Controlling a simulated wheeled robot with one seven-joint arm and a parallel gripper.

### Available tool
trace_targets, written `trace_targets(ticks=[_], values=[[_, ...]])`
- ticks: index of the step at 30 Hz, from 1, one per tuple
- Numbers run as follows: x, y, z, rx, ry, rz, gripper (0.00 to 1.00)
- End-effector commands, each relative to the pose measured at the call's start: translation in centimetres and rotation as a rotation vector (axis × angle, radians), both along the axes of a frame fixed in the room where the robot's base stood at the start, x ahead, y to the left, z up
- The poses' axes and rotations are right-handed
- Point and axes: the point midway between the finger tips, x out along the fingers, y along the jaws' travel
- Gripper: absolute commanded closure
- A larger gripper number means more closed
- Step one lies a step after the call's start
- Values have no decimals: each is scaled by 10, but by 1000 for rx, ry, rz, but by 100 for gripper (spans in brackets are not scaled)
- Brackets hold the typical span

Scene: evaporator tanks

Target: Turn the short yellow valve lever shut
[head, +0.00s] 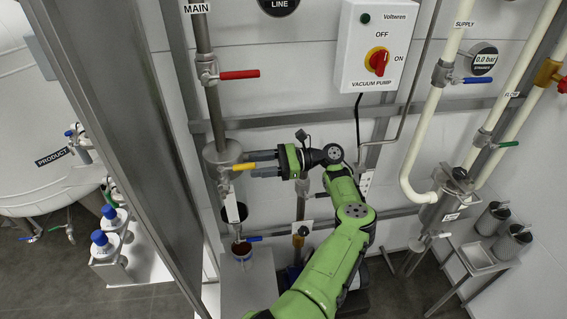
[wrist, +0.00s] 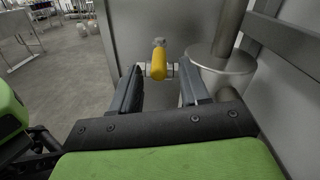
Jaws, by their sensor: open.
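The short yellow valve lever (head: 243,167) sticks out to the right from the pipe fitting below the red-handled valve. In the wrist view the yellow lever (wrist: 159,65) points toward me, on a small metal valve body. My gripper (head: 250,162) is open around it from the right. In the wrist view my gripper's two dark fingers (wrist: 160,72) stand to the left and right of the lever, with a gap on each side. I cannot tell exactly how deep the lever sits between them.
A round metal vessel (wrist: 222,70) stands close by my right finger. A red lever (head: 240,74) is above and a blue lever (head: 247,239) below, on the same pipe line. A steel post (head: 120,120) rises to the left. The vacuum pump box (head: 350,60) hangs above my arm.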

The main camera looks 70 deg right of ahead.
Motion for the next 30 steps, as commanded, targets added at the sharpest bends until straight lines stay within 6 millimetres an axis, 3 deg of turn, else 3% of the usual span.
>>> trace_targets(ticks=[3, 9, 18, 30], values=[[-30, -19, -3, -2, -2, -9, 55], [-69, -41, -2, -1, -4, -5, 55], [-88, -51, -3, -2, 2, -10, 55], [-89, -51, 0, -1, 0, -10, 55]])
